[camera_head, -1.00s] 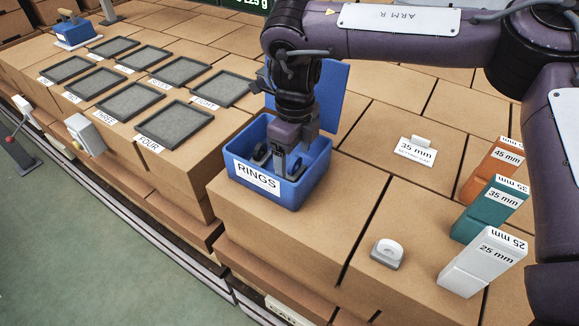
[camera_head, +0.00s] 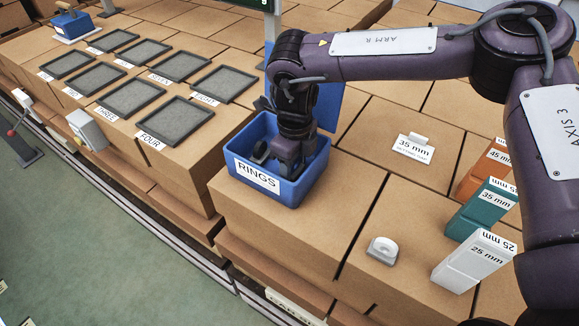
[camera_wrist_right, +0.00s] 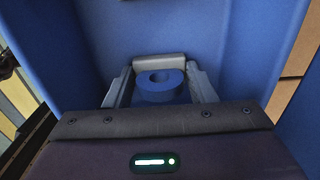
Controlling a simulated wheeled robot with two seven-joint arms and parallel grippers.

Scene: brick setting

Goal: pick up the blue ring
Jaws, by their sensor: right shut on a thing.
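The blue ring (camera_wrist_right: 160,86) shows in the right wrist view, between the two grey fingers of my right gripper (camera_wrist_right: 160,92). The fingers are shut on it. In the head view my right gripper (camera_head: 276,160) reaches down inside the blue bin (camera_head: 255,178) labelled RINGS. The ring itself is hidden there by the gripper and the bin wall. The blue bin walls (camera_wrist_right: 75,45) surround the gripper in the wrist view. A light grey piece (camera_wrist_right: 160,60) shows just behind the ring. My left gripper is not in view.
Grey trays with number labels (camera_head: 174,121) stand to the left of the bin. A 35 mm label stand (camera_head: 414,149), a small grey-white fixture (camera_head: 382,250) and orange, teal (camera_head: 482,210) and white (camera_head: 474,261) blocks stand to the right. The box top between bin and blocks is mostly clear.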

